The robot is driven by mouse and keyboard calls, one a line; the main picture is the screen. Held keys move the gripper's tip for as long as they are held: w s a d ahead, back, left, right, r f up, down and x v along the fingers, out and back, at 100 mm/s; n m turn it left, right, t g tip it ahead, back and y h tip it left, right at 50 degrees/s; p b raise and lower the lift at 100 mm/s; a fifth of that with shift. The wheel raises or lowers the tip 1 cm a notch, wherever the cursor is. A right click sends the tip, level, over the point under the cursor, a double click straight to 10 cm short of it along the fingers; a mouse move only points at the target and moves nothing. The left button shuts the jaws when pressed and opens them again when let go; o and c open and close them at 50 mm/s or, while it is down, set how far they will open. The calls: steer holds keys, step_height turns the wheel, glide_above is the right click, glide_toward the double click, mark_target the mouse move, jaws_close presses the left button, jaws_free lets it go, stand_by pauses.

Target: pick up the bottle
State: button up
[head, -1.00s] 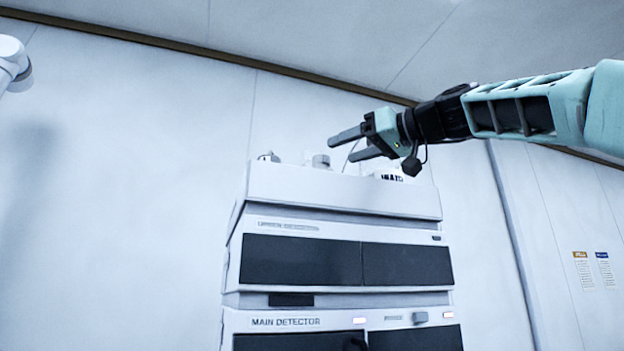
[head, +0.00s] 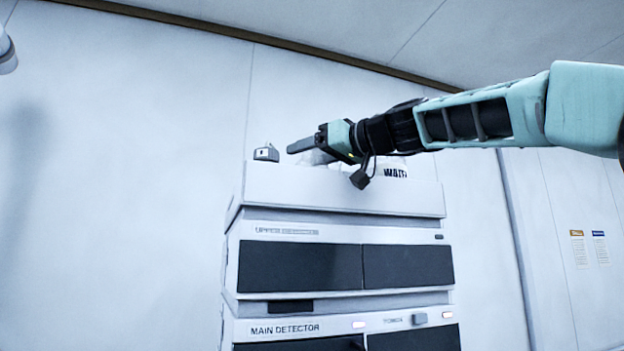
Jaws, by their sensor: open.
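My gripper (head: 303,147) is open above the top tray of the instrument stack, its fingers pointing left. One dark finger shows clearly; I cannot make out the other. A pale, whitish bottle-like shape (head: 318,158) stands in the tray just below and behind the fingers, mostly hidden by them and the tray's front wall. I cannot tell whether the fingers are around it or only in front of it. A small grey-capped item (head: 266,154) with a dark mark stands to the left of the fingertips. A white container with dark lettering (head: 395,172) shows to the right, below my wrist.
The white top tray (head: 340,193) has a raised front wall that hides its floor. Below it are the upper unit (head: 345,232) and the main detector (head: 285,328) with dark doors. A pale wall (head: 130,180) stands behind. Space left of the stack is clear.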

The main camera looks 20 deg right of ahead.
jaws_close()
steer(key=shift+r, duration=0.15)
